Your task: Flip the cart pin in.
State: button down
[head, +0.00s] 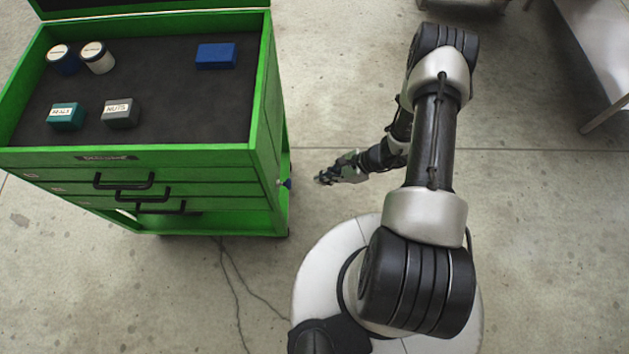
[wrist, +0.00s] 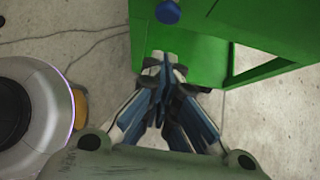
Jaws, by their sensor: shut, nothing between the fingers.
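The green cart (head: 262,120) stands at the left in the head view, and its side panel also fills the upper part of the wrist view (wrist: 200,50). A small blue knob, likely the cart pin (head: 288,184), sticks out low on the cart's right side. It also shows at the top edge of the wrist view (wrist: 168,12). My gripper (head: 320,180) is shut and empty, just to the right of the knob and apart from it. In the wrist view its fingertips (wrist: 165,64) lie below the knob. Which way the pin is turned is too small to tell.
On the cart's dark top lie two jars (head: 97,57), a blue box (head: 216,56), a teal box (head: 66,116) and a grey box (head: 120,113). The drawer handles (head: 125,182) stick out in front.

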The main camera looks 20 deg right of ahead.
jog(key=p+v, duration=0.1)
jog(key=v, duration=0.4)
jog(key=shift+d+r, duration=0.1)
jog(key=shift+r, duration=0.15)
